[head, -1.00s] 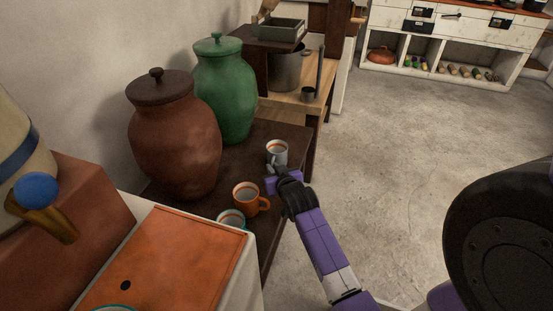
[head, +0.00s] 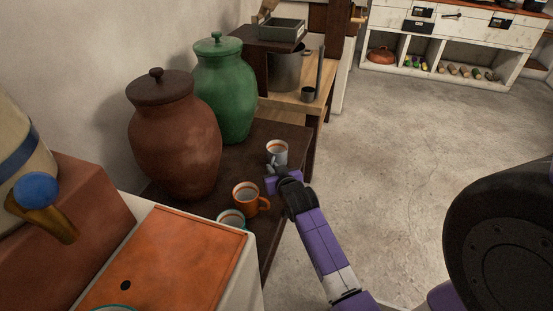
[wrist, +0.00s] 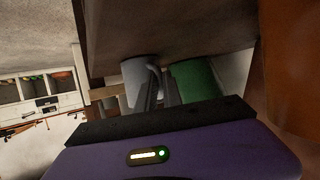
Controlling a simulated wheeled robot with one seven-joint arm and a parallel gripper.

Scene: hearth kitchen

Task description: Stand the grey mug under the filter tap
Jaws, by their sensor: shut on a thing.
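The grey mug (head: 278,150), with an orange band inside its rim, stands upright on the dark wooden table. It also shows in the wrist view (wrist: 136,82), with its handle facing my fingers. My gripper (head: 270,171) is at the near side of the mug, shut on its handle; the exact contact is partly hidden. A brass tap with a blue ball (head: 40,190) juts from the cream filter vessel (head: 20,145) at the far left. The vessel sits on a terracotta-coloured block. The space beneath the tap is only partly in view.
An orange mug (head: 246,196) and a teal-rimmed mug (head: 231,218) stand nearby. A lidded brown jar (head: 173,135) and a green jar (head: 224,90) stand behind them. An orange board (head: 165,262) with a dark hole covers the white counter. The floor at right is open.

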